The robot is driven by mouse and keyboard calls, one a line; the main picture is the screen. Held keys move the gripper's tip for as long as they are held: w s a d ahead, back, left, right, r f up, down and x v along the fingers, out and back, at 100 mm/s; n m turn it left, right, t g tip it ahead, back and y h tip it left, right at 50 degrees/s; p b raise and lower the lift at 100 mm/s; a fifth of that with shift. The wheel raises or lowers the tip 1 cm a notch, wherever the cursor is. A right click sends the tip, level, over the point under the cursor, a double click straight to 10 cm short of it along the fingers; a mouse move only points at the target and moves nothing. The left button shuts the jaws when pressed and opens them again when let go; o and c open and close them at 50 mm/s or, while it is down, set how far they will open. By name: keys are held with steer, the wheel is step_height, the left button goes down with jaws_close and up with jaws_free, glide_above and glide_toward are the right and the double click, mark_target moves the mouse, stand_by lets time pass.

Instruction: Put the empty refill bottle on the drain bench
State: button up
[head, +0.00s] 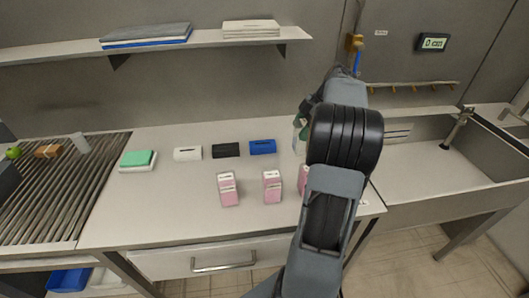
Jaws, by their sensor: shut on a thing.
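My arm reaches up the right middle of the view and hides most of my gripper (305,112). The drain bench (412,186) appears to be the steel surface beside the sink at right. The bottle is to the left of it, over or behind the worktable's right part.
The worktable (160,232) bears several pink-and-white packs, one partly behind my arm. White (187,153), black (226,151) and blue (262,147) boxes and a green-topped stack (138,160) stand there too. A roller conveyor (55,205) is at left, a tap (456,130) at right.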

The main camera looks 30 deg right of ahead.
steer(key=shift+w+a+f+p, duration=0.3)
steer(key=shift+w+a+f, duration=0.85)
steer(key=shift+f, duration=0.7)
steer(key=shift+w+a+f+p, duration=0.3)
steer(key=shift+w+a+f, duration=0.55)
steer(key=shift+w+f, duration=0.8)
steer(key=shift+w+a+f+p, duration=0.3)
steer(key=shift+w+a+f, duration=0.75)
steer(key=shift+f, duration=1)
steer(key=o, duration=0.9)
steer(key=shift+f, duration=0.1)
